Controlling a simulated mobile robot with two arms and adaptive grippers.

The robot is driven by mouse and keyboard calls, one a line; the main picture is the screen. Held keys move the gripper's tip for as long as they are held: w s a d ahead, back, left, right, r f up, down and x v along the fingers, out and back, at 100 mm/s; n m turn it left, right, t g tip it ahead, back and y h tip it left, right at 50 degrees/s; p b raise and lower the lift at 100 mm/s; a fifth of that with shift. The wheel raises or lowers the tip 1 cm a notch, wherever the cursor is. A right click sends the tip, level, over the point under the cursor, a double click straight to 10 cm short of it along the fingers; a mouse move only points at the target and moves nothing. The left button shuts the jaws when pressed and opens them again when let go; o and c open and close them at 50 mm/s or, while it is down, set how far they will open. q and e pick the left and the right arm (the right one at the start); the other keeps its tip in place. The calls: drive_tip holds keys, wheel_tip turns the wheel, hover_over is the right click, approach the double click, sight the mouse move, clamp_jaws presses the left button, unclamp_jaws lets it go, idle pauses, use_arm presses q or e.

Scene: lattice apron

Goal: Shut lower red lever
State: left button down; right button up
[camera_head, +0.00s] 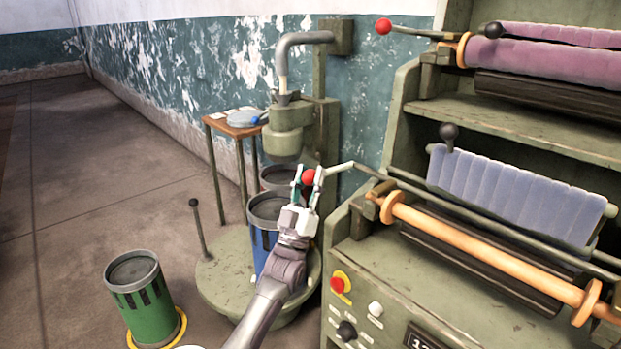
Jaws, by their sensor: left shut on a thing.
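The lower red lever has a round red knob (309,177) at the end of a thin bent metal rod (338,168) that runs to the green machine (370,262). My left gripper (307,178) is shut on the red knob, with a finger on either side of it. The left arm reaches up from the bottom of the picture. The upper red lever (383,26) ends in another red knob, above and to the right. My right gripper is not in view.
A green drum (136,290) stands on the floor at left. The machine holds rollers and a front panel with a red button (338,285). A small table (232,128) stands by the wall.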

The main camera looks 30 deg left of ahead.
use_arm(q)
drive_tip(key=shift+f, duration=0.35)
drive_tip(key=c, duration=0.9)
unclamp_jaws()
drive_tip(key=shift+c, duration=0.2)
drive_tip(key=shift+o, duration=1.1)
drive_tip(key=shift+r, duration=0.15)
drive_tip(key=v, duration=1.2)
drive_tip(key=shift+s, duration=0.1)
